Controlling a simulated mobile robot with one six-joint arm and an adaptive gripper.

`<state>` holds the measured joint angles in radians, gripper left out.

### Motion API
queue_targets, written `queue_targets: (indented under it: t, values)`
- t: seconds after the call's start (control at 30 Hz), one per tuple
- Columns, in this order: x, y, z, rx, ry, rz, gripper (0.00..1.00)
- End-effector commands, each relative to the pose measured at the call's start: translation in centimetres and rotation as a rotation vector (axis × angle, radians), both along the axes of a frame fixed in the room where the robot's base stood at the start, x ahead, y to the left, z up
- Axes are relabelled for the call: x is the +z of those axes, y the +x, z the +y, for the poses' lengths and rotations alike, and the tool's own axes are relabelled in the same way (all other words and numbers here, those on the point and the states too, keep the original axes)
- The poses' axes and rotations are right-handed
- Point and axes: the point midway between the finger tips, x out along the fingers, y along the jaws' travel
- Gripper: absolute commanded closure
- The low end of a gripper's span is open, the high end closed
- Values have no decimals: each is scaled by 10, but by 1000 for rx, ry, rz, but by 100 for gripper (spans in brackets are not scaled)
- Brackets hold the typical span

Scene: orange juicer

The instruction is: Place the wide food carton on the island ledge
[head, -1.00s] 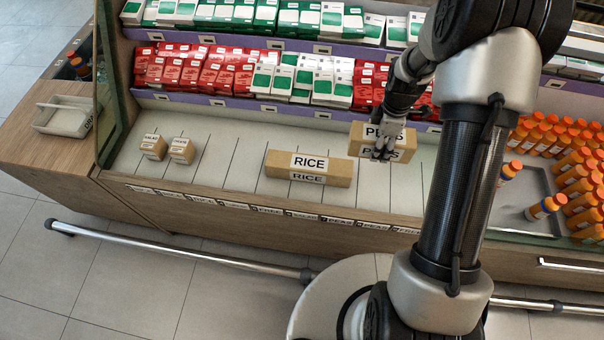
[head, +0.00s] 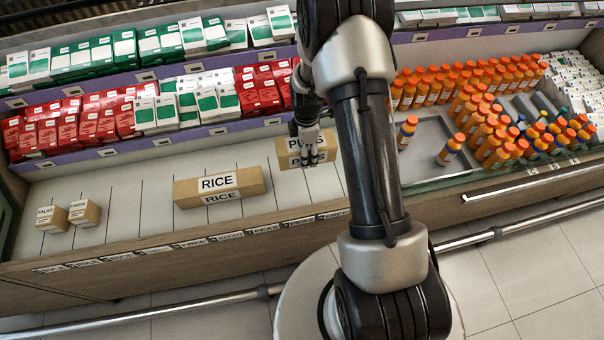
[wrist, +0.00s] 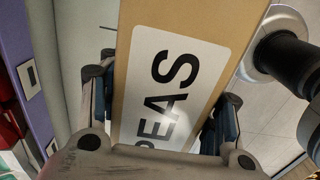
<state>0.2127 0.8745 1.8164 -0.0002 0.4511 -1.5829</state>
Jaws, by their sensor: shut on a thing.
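A brown carton labelled PEAS (head: 285,151) is in my gripper (head: 313,153), at the right part of the pale shelf in the head view. In the wrist view the PEAS carton (wrist: 190,65) fills the middle, between the two fingers of my gripper (wrist: 165,125). The fingers are shut on its sides. I cannot tell whether its underside touches the shelf. A longer brown carton labelled RICE (head: 220,187) lies on the shelf to its left, apart from it. I cannot tell which surface is the island ledge.
Two small cartons, SALAD (head: 52,219) and CHEESE (head: 84,213), stand at the shelf's left end. Red and green boxes fill the tiers behind. A grey tray (head: 425,160) and several orange bottles (head: 480,100) are to the right. A metal rail (head: 190,303) runs along the front.

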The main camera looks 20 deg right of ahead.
Motion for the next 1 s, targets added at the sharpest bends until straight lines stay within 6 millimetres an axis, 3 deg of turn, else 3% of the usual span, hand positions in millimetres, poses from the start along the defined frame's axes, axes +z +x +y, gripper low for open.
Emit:
queue_targets:
  t: [0.03, 0.1, 0.3, 0.53, 0.8, 1.0]
  values:
    - [-18, -1, 0, 0, 1, 3, 72]
    - [-37, -1, 0, 0, 1, 3, 72]
    - [-75, 0, 0, 0, 0, 0, 72]
    - [-90, 0, 0, 0, 0, -1, 72]
    - [-126, 0, 0, 0, 0, 0, 72]
    - [-125, 0, 0, 0, 0, -2, 72]
